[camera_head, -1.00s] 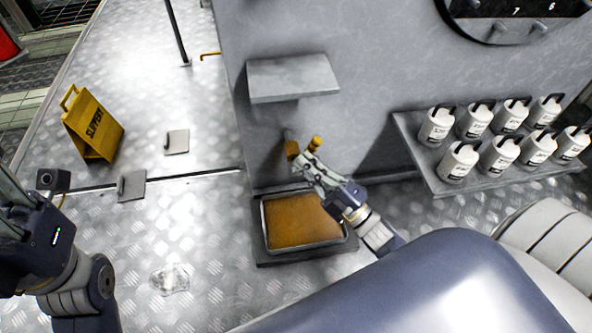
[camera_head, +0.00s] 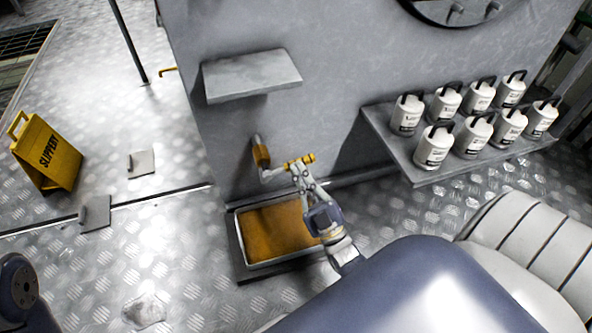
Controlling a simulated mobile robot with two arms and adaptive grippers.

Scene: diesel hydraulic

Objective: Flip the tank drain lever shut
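The tank drain fitting sticks out from the grey tank wall (camera_head: 345,75), low down under a small shelf. It shows a silver lever with an orange grip (camera_head: 261,156), which stands roughly upright close to the wall. A yellow part (camera_head: 301,160) lies to its right. My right gripper (camera_head: 300,176) reaches up from below, right at the yellow part and just right of the orange grip. Its fingers are small and overlap the fitting, so I cannot tell whether they are open or touching. My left gripper is out of view.
A drip tray (camera_head: 240,243) with brown liquid lies on the floor below the fitting. The small shelf (camera_head: 252,75) juts out above. A shelf (camera_head: 400,165) with several white canisters is to the right. A yellow slippery sign (camera_head: 47,153) stands at left.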

